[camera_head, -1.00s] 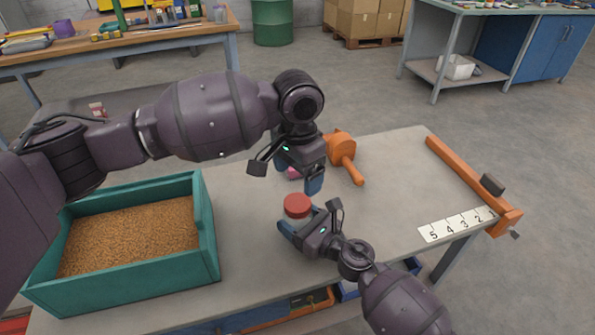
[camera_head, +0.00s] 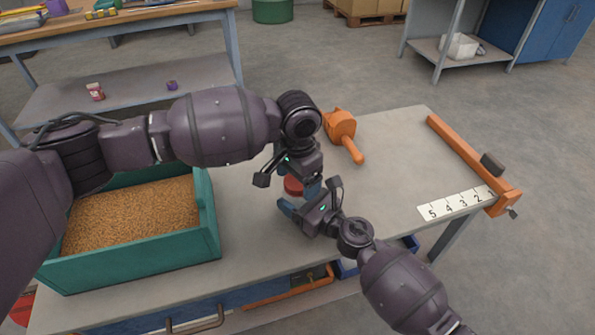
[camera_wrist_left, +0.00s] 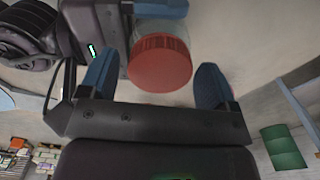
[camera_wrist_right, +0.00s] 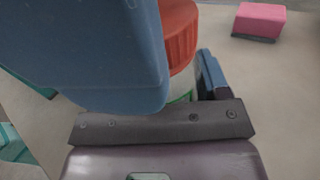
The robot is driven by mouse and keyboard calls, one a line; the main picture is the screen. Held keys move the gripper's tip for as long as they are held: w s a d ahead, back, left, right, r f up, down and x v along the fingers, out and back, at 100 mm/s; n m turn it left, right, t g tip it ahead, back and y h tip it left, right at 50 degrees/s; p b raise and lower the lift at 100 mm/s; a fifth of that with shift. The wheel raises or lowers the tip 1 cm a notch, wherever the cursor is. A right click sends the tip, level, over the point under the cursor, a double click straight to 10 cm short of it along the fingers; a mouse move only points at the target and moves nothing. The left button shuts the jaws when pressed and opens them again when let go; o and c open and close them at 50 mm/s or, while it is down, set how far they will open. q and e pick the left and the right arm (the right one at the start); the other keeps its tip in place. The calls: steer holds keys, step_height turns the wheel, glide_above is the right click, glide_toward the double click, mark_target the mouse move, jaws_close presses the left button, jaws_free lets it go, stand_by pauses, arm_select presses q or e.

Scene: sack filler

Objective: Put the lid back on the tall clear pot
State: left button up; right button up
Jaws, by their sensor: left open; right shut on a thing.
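A clear pot (camera_wrist_left: 178,27) with a red lid (camera_head: 293,186) at its top stands between my right gripper's blue fingers. My right gripper (camera_head: 300,210) is shut on this pot over the table. The red lid (camera_wrist_left: 160,64) also shows in the left wrist view. My left gripper (camera_wrist_left: 157,84) is open, with one finger on each side of the lid and visible gaps to it. In the right wrist view the lid (camera_wrist_right: 181,32) sits above the pot body (camera_wrist_right: 183,86), mostly hidden by a finger. I cannot tell whether the lid is fastened.
A teal box (camera_head: 130,255) of grain stands at the left of the grey table (camera_head: 390,150). An orange tool (camera_head: 342,130) lies behind the grippers. A pink block (camera_wrist_right: 260,20) lies near the pot. An orange rail with a number strip (camera_head: 455,203) is at the right.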

arm_select(q)
steer(key=c, duration=0.9)
steer(key=o, duration=1.1)
steer(key=shift+c, duration=0.2)
step_height(320, 180, up, 12)
arm_select(e)
steer(key=o, duration=1.8)
steer(key=shift+d, duration=0.1)
